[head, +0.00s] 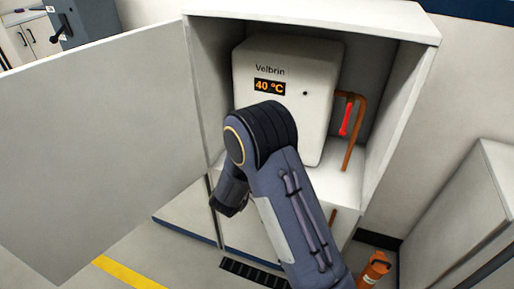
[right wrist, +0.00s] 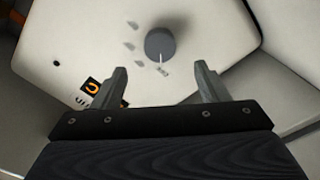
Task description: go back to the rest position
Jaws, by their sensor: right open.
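My right arm (head: 289,200) rises from the bottom of the head view and bends in front of the white Velbrin heater (head: 316,84). The fingers of my right gripper (right wrist: 159,66) show in the right wrist view, spread apart with nothing between them. Just beyond them is the heater's grey round knob (right wrist: 160,44), with small marks beside it; no contact is visible. In the head view the arm covers the heater's lower front and the knob is hidden. The heater's display (head: 269,87) reads 40 °C. My left gripper is out of view.
The heater stands in an open cabinet (head: 310,16), its wide door (head: 95,140) swung out to the left. A copper pipe (head: 354,140) with a red handle (head: 346,118) runs on its right. An orange object (head: 376,266) stands on the floor; another cabinet (head: 462,215) is at right.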

